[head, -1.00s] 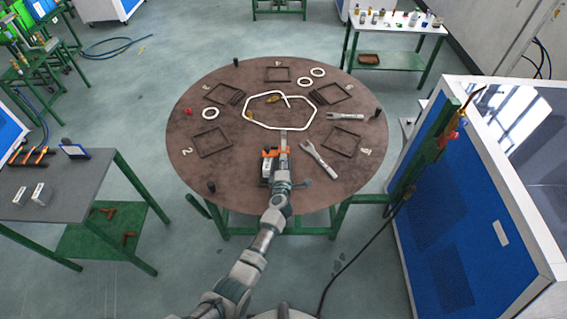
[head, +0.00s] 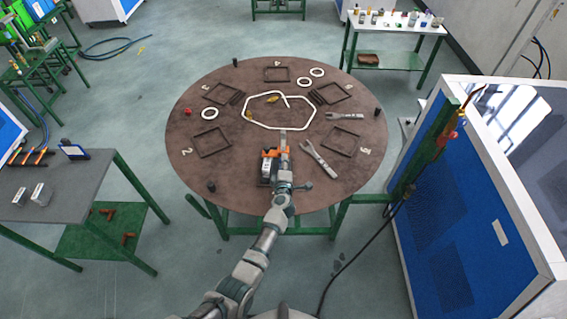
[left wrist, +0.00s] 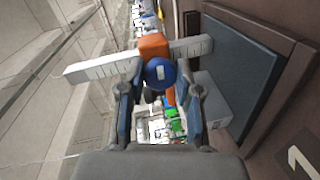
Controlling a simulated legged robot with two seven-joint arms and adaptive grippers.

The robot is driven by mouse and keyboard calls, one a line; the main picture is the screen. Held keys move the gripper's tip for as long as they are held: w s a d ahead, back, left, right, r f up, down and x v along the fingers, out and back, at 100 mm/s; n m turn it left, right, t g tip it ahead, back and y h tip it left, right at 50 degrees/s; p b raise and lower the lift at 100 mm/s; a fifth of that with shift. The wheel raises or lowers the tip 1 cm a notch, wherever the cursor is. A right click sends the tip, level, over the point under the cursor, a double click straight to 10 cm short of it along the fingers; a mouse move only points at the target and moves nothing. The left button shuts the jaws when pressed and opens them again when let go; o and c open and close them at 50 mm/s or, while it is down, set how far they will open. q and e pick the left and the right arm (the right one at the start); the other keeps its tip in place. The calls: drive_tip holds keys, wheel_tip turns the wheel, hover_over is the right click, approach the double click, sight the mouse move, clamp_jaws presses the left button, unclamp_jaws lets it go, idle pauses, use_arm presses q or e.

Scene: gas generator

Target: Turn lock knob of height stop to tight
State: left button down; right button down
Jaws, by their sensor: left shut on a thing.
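The height stop stands near the front edge of the round brown table. In the head view it shows a grey ruler bar (head: 283,138), an orange clamp block (head: 269,153) and a pale base (head: 266,170). In the left wrist view the orange block (left wrist: 153,46) sits on the white ruler (left wrist: 95,70), with the round blue lock knob (left wrist: 160,72) facing me. My left gripper (head: 283,175) reaches in from the front. Its two fingertips (left wrist: 160,80) are shut on the blue knob, one on each side. My right gripper is not in view.
On the round table (head: 240,185) lie a white bent ring (head: 249,117), two wrenches, one (head: 320,160) to the right of the stop, several square frames (head: 213,141) and white rings. A blue and white cabinet (head: 440,220) stands close at the right.

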use_arm(q)
drive_tip(key=c, duration=0.8)
unclamp_jaws()
drive_tip(key=shift+s+f, duration=0.1)
drive_tip(key=shift+f, duration=0.3)
drive_tip(key=shift+r, duration=0.15)
drive_tip(key=s, duration=0.4)
drive_tip(key=s+r, duration=0.1)
drive_tip(key=s, duration=0.6)
drive_tip(key=shift+s+d+r, duration=0.1)
drive_tip(key=shift+s+r, duration=0.2)
drive_tip(key=shift+r, duration=0.1)
